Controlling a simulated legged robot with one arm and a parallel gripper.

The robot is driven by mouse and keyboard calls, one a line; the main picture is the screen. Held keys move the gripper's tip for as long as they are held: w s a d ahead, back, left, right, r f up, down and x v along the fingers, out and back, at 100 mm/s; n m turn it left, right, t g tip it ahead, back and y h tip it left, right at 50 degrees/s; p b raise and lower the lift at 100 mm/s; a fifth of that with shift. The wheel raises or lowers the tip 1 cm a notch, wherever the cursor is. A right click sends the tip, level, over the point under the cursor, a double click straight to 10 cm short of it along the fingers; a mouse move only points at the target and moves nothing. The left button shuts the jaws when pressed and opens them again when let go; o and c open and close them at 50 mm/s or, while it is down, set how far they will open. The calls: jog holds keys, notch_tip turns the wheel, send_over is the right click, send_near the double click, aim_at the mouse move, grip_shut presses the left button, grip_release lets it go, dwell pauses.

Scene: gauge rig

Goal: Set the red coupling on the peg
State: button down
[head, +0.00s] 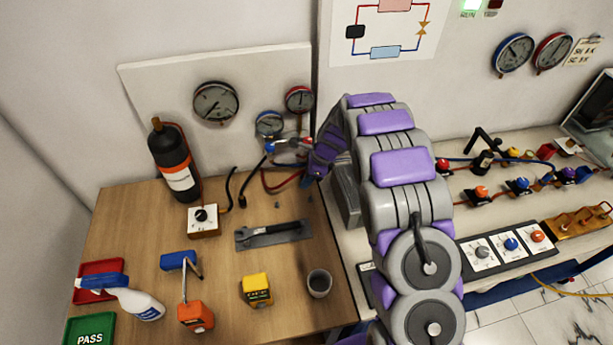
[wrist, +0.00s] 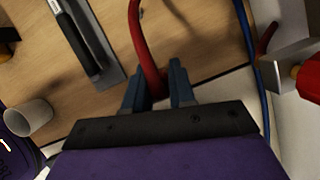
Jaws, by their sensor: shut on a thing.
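My gripper (head: 308,178) is at the right edge of the wooden table, below the small gauges. In the wrist view its blue-grey fingers (wrist: 158,92) are shut on the end of a red hose (wrist: 139,40). The red coupling at that end is mostly hidden between the fingers. In the head view the red hose (head: 268,183) loops from the small gauges to my gripper. I cannot tell which part is the peg. A red knob (wrist: 310,80) on a pale block shows at the right of the wrist view, apart from my fingers.
A blue hose (wrist: 247,45) runs right of my fingers. The right bench holds several coloured knobs and a brass-coloured block (head: 578,220).

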jog(key=d+f, duration=0.2)
jog(key=f, duration=0.1)
jog(key=shift+d, duration=0.1)
jog(key=shift+f, duration=0.6)
jog(key=shift+a+f, duration=0.45)
jog(key=shift+a, duration=0.4)
jog(key=shift+d, duration=0.75)
jog(key=shift+s+a+p, duration=0.1)
jog(key=shift+a+p, duration=0.4)
jog(key=shift+a, duration=0.35)
jog(key=shift+d, duration=0.5)
jog(key=shift+a+p, duration=0.35)
jog(key=shift+p, duration=0.05)
jog(key=shift+d, duration=0.25)
